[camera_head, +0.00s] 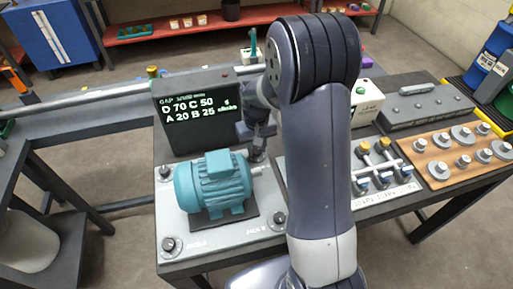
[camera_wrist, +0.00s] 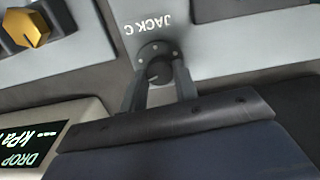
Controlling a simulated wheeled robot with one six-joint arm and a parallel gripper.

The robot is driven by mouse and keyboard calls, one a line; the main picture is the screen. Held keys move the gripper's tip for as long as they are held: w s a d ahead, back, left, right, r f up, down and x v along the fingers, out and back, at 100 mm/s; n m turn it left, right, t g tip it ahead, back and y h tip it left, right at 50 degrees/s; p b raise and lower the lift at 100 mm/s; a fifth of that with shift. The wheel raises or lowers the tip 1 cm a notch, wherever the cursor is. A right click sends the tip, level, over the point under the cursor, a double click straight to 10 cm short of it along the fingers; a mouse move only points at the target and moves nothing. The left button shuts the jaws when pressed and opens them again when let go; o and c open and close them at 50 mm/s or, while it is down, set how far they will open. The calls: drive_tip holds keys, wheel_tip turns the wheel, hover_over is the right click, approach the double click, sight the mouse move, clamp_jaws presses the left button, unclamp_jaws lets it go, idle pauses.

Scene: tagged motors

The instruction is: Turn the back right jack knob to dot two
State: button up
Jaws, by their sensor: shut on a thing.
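The back right jack knob (camera_wrist: 159,70) is a small dark knob on a round base with pale dots, beside the label JACK C, which appears upside down in the wrist view. My gripper (camera_wrist: 160,82) is shut on this knob, one finger on each side. In the head view my gripper (camera_head: 257,154) reaches down at the back right corner of the grey plate (camera_head: 195,228), behind the teal motor (camera_head: 215,182). The knob is mostly hidden there. I cannot clearly tell which dot it points to. The dark display (camera_head: 198,108) reads D 70 C 50, A 20 B 25.
Other jack knobs stand at the plate's back left (camera_head: 165,172), front left (camera_head: 169,244) and front right (camera_head: 278,218). A wooden board (camera_head: 467,152) with grey knobs lies farther right.

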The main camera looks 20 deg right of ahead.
sight(257, 150)
drive_tip(key=shift+n, duration=1.3)
drive_tip(key=o, duration=1)
drive_tip(key=shift+c, duration=0.2)
wheel_tip(257, 150, up, 11)
drive_tip(key=shift+b, duration=0.45)
drive_tip(key=shift+f, duration=0.1)
